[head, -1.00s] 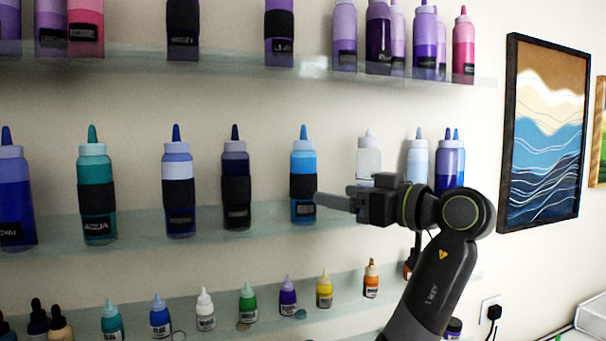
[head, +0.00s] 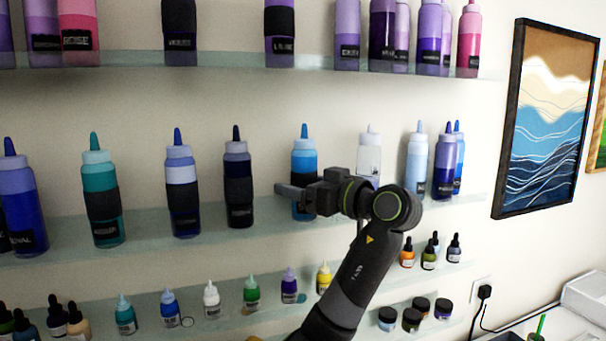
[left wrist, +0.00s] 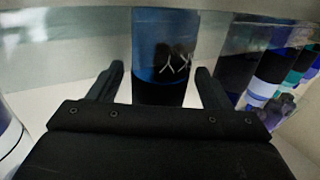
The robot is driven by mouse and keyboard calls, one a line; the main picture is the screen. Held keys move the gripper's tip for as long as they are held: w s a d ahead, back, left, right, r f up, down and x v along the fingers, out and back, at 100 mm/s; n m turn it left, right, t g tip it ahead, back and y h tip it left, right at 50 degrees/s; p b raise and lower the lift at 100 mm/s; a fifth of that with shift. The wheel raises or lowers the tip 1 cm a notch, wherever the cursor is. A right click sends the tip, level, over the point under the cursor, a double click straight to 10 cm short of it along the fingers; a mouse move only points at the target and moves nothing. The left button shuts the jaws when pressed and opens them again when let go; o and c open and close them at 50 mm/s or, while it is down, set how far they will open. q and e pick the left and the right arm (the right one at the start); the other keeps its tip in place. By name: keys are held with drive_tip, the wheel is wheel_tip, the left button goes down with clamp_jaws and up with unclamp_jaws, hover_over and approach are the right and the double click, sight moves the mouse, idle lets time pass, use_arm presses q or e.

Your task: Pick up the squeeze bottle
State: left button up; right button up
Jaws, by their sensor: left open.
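A sky-blue squeeze bottle (head: 304,158) with a pale collar and blue tip stands upright on the middle glass shelf. In the left wrist view the blue bottle (left wrist: 168,40) with a black band lies between the lines of the two open fingers (left wrist: 156,76). A gap shows on either side, and I cannot tell how deep it sits between them. My right gripper is not in view.
Small dropper bottles, such as a green one (head: 251,290), line the shelf below. A framed picture (head: 545,120) hangs at right.

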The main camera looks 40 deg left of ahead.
sight(313, 154)
use_arm(q)
drive_tip(key=c, duration=1.2)
drive_tip(key=shift+d+r+b, duration=0.1)
drive_tip(key=shift+b, duration=0.45)
drive_tip(key=r+b, duration=0.1)
drive_tip(key=r, duration=0.1)
drive_tip(key=r+b, duration=0.2)
drive_tip(key=d+r+b, duration=0.1)
drive_tip(key=r+b, duration=0.1)
drive_tip(key=shift+s+r, duration=0.15)
drive_tip(key=shift+s, duration=0.05)
drive_tip(key=s+d+b, duration=0.4)
drive_tip(key=d, duration=0.4)
drive_tip(key=s+d+b, duration=0.4)
drive_tip(key=d+b, duration=0.1)
drive_tip(key=d, duration=0.3)
drive_tip(key=shift+s+d+r, duration=0.25)
drive_tip(key=shift+s+d, duration=0.1)
drive_tip(key=shift+s, duration=0.05)
